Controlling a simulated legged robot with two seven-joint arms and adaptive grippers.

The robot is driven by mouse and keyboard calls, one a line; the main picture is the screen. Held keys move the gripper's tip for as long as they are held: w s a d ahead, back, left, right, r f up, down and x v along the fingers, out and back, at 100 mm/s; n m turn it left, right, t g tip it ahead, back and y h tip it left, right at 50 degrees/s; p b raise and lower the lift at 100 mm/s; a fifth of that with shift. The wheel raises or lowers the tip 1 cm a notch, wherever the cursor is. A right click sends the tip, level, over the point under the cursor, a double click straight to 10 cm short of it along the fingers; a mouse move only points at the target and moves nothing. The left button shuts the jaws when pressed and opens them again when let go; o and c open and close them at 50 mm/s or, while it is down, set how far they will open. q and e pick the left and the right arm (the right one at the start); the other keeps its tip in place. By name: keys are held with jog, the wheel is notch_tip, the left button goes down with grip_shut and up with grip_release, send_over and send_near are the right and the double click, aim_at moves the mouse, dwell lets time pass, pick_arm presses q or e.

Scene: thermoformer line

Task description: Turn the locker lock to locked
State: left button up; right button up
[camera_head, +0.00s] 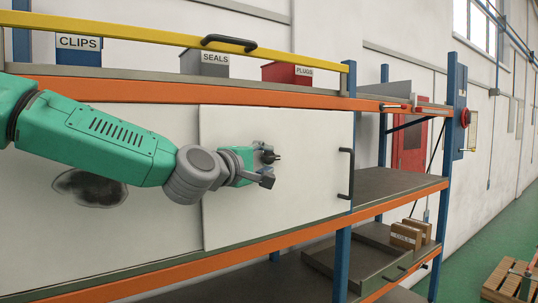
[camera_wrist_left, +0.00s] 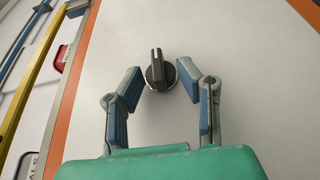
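The lock is a dark round knob (camera_wrist_left: 159,73) with a raised grip bar, set on a pale panel (camera_wrist_left: 240,60). In the left wrist view the bar points nearly straight up the picture. My left gripper (camera_wrist_left: 162,80) is open, with one finger on each side of the knob and a visible gap to both. In the head view my left gripper (camera_head: 268,165) is at the white sliding-door-like panel (camera_head: 305,200). The knob is hard to make out there among the fingers. My right gripper is in neither view.
A black handle (camera_head: 345,172) stands out at the panel's right edge. Above are an orange beam (camera_head: 300,101), a yellow rail (camera_head: 150,33) and bins marked CLIPS (camera_head: 78,45), SEALS (camera_head: 205,62) and PLUGS (camera_head: 287,73). A grey shelf (camera_head: 395,184) is clear at right.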

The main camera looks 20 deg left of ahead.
pick_arm(q)
jog(key=shift+w+d, duration=0.1)
jog(key=shift+w, duration=0.5)
jog(key=shift+f, duration=0.1)
grip_shut()
